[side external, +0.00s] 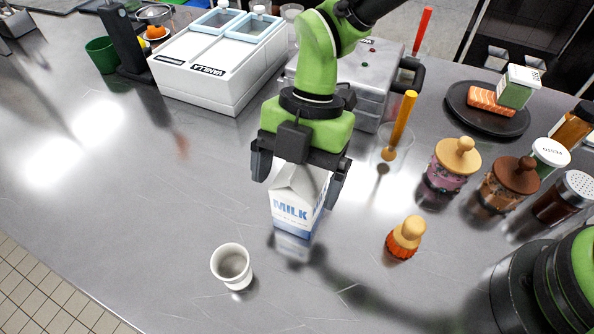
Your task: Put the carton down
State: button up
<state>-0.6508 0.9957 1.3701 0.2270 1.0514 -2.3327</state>
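The milk carton (293,211) is white with blue "MILK" lettering and a blue lower band. It is upright, with its gabled top just under my gripper (298,188). My gripper points down and is shut on the carton, one dark finger on each side of its upper part. The left finger's contact with it is partly hidden. The carton's base is at or just above the steel counter (130,215), with its reflection close below; I cannot tell if it touches.
A white cup (232,265) stands front-left of the carton, and an orange jar with a wooden knob (406,238) to its right. Stoppered jars (452,163) and a dark plate (459,99) are farther right. A white bin (205,75) is behind. The left counter is clear.

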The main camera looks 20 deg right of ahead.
jog(key=shift+r, duration=0.1)
jog(key=w+d+r+m+t, duration=0.1)
jog(key=d+r+m, duration=0.3)
jog(key=r, duration=0.5)
jog(key=w+d+r+m+t, duration=0.1)
jog(key=w+d+r+m, duration=0.1)
jog(key=d+r, duration=0.5)
jog(key=s+d+r+m+t, duration=0.3)
jog(key=s+d+m, duration=0.4)
jog(key=m, duration=0.5)
jog(key=s+d+r+m+t+h, duration=0.1)
jog(key=s+d+r+m+t, duration=0.2)
jog(key=m, duration=1)
jog(key=s+d+t, duration=0.2)
jog(key=s+d, duration=0.2)
jog(key=s, duration=0.1)
jog(key=shift+d, duration=0.2)
